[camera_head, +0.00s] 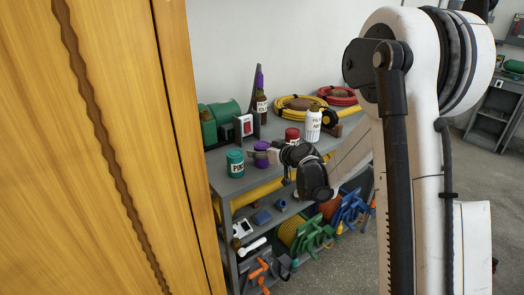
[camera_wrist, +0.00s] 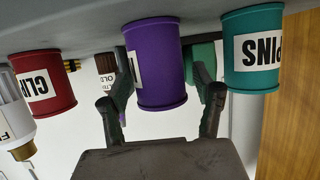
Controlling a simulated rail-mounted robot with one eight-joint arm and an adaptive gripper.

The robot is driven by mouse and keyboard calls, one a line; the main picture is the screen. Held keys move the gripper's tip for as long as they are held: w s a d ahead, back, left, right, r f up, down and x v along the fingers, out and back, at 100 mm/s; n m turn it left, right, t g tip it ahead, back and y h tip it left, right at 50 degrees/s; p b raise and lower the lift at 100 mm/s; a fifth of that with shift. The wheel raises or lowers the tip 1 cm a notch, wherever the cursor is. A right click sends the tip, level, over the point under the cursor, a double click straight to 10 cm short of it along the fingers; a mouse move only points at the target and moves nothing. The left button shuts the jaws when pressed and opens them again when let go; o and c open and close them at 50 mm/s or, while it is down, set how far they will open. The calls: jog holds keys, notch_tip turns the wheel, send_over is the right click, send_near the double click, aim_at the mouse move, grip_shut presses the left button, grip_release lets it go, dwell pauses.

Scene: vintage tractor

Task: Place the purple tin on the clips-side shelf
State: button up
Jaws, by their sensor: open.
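The purple tin (camera_wrist: 156,65) stands on the grey bench top, and the wrist view shows it upside down. It also shows in the head view (camera_head: 261,151), partly hidden by my gripper (camera_head: 269,156). In the wrist view my gripper (camera_wrist: 165,92) is open, with one finger on each side of the purple tin; I cannot tell whether they touch it. The red tin (camera_wrist: 42,82), with a label beginning "CLI", stands to the left there; it is also in the head view (camera_head: 292,137). I cannot tell which shelf is the clips-side one.
The teal PINS tin (camera_wrist: 252,50) stands close beside the purple tin and also shows in the head view (camera_head: 235,163). A white bottle (camera_head: 313,123), dark bottle (camera_head: 262,108) and coiled hoses crowd the bench (camera_head: 222,186). Lower shelves hold blue boxes and reels. A wooden cabinet (camera_head: 100,150) stands left.

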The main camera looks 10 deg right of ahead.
jog(key=shift+r, duration=0.25)
jog(key=shift+s+d, duration=0.2)
jog(key=shift+s, duration=0.15)
jog(key=b+v, duration=0.2)
jog(key=v, duration=0.9)
jog(key=s+a+r+m+g+h, duration=0.1)
jog(key=s+a+r+g, duration=0.15)
jog(key=s, duration=0.55)
jog(key=s+a+r+m+g+h, duration=0.1)
jog(key=s+a+r, duration=0.15)
jog(key=s, duration=0.55)
jog(key=s+d+f+m+g+h, duration=0.1)
jog(key=s+d+m+g+h, duration=0.1)
jog(key=s, duration=1.5)
jog(key=shift+s+f+m+h, duration=0.3)
jog(key=shift+s+f+h, duration=0.05)
jog(key=shift+h, duration=0.35)
jog(key=shift+o, duration=0.8)
jog(key=shift+s+d, duration=0.15)
jog(key=shift+s, duration=0.15)
jog(key=shift+w, duration=0.15)
